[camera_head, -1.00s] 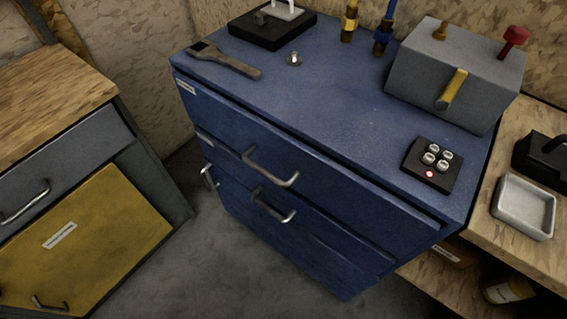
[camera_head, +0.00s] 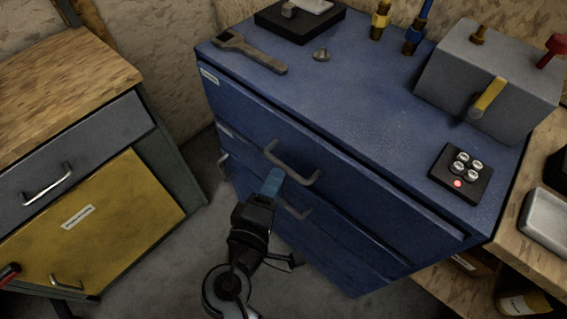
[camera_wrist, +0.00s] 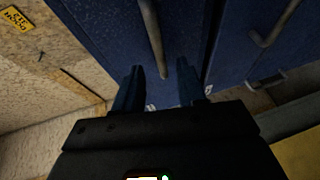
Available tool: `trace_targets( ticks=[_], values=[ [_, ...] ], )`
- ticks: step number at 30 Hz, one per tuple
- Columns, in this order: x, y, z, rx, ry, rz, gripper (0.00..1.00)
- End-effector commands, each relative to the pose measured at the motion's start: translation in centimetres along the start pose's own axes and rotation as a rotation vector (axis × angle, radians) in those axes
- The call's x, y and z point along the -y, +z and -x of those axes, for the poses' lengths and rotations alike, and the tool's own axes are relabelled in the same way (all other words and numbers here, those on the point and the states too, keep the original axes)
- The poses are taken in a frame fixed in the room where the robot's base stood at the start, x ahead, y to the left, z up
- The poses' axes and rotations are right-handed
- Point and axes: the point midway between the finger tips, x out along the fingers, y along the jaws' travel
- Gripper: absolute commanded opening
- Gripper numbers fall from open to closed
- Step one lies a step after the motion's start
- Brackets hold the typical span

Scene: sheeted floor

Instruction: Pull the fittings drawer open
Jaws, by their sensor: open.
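A blue cabinet (camera_head: 350,130) has stacked drawers, and all look shut. Its upper drawer (camera_head: 250,115) has a grey bar handle (camera_head: 292,164), and a lower drawer has another bar handle (camera_head: 296,210), partly behind my gripper. The drawer labels are too small to read, so I cannot tell which drawer is the fittings drawer. My gripper (camera_head: 273,180) is in front of the cabinet, beside the upper handle. In the wrist view my open fingers (camera_wrist: 160,70) point at the blue front, with one bar handle (camera_wrist: 153,38) lined up between them. I see no grasp.
On the cabinet top are a wrench (camera_head: 250,52), a grey box with levers (camera_head: 485,80) and a black button pad (camera_head: 461,175). A bench with a yellow door (camera_head: 90,225) stands left. A wooden shelf unit (camera_head: 530,180) stands right. Bare floor lies between bench and cabinet.

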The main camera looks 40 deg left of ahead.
Motion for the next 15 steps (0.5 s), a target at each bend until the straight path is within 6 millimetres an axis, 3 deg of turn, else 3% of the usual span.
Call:
trace_targets(
  ticks=[9, 15],
  values=[
    [-0.1, 0.0, -4.7, 0.002, -0.001, -0.003, 0.40],
    [0.0, 0.1, -6.0, 0.000, -0.002, -0.002, 0.40]
  ],
)
